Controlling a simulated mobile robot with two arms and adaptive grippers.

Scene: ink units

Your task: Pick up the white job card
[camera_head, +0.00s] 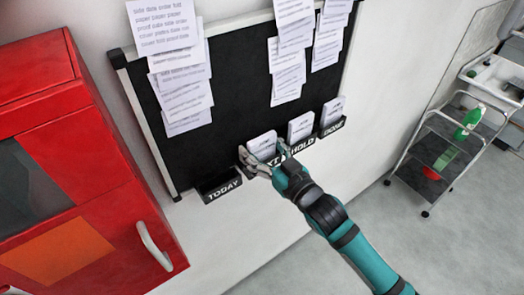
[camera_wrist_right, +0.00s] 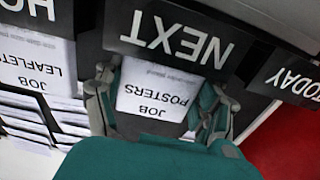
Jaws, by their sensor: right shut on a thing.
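My right gripper (camera_head: 262,155) is at the NEXT pocket of the black wall board, its fingers on both sides of a white job card (camera_head: 263,142). In the right wrist view the card (camera_wrist_right: 152,98) reads "JOB POSTERS" upside down, and my right gripper (camera_wrist_right: 160,92) is shut on it by its side edges. The card is right by the NEXT pocket (camera_wrist_right: 175,40); I cannot tell if its lower edge is inside. My left gripper is not in view.
An empty TODAY pocket (camera_head: 219,186) is left of NEXT. The HOLD pocket (camera_head: 303,145) and the end pocket (camera_head: 333,126) on the right hold cards. Paper sheets (camera_head: 180,85) hang above. A red cabinet (camera_head: 95,165) stands left; a trolley (camera_head: 440,150) stands right.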

